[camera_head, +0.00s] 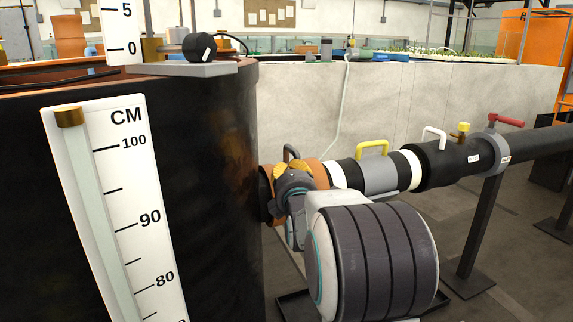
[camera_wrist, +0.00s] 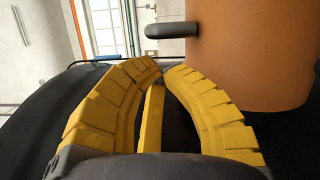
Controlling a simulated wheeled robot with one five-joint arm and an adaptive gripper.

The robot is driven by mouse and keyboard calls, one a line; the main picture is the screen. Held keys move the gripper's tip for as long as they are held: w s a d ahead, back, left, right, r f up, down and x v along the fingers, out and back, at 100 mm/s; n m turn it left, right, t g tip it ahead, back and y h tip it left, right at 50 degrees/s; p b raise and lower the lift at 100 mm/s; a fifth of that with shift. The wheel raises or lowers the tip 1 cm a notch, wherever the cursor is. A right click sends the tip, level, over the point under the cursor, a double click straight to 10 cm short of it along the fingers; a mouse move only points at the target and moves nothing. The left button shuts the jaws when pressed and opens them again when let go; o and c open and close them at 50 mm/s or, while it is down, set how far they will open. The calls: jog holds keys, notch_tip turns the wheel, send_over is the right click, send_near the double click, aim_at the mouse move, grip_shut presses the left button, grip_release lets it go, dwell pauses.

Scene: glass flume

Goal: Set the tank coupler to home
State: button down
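The coupler nearest the tank is an orange-brown pipe sleeve (camera_head: 318,172) beside the dark tank (camera_head: 205,150) in the head view. Its dark handle (camera_head: 291,150) sticks up behind my gripper (camera_head: 292,172). In the wrist view the sleeve (camera_wrist: 255,50) fills the upper right, and the handle (camera_wrist: 172,30) juts left from it. The yellow fingers of my gripper (camera_wrist: 164,70) have their tips nearly together, with nothing seen held between them. The handle is beyond the tips, apart from them in the picture. My arm hides part of the sleeve in the head view.
The pipe continues right with a yellow handle (camera_head: 372,148), a white handle (camera_head: 435,137), a small yellow-topped valve (camera_head: 461,130) and a red lever (camera_head: 506,121). A pipe stand (camera_head: 478,232) reaches the floor. A centimetre gauge (camera_head: 128,210) is on the tank. A pale wall (camera_head: 480,95) stands behind.

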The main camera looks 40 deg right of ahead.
jog(key=shift+x, duration=2.1)
jog(key=shift+d, duration=0.1)
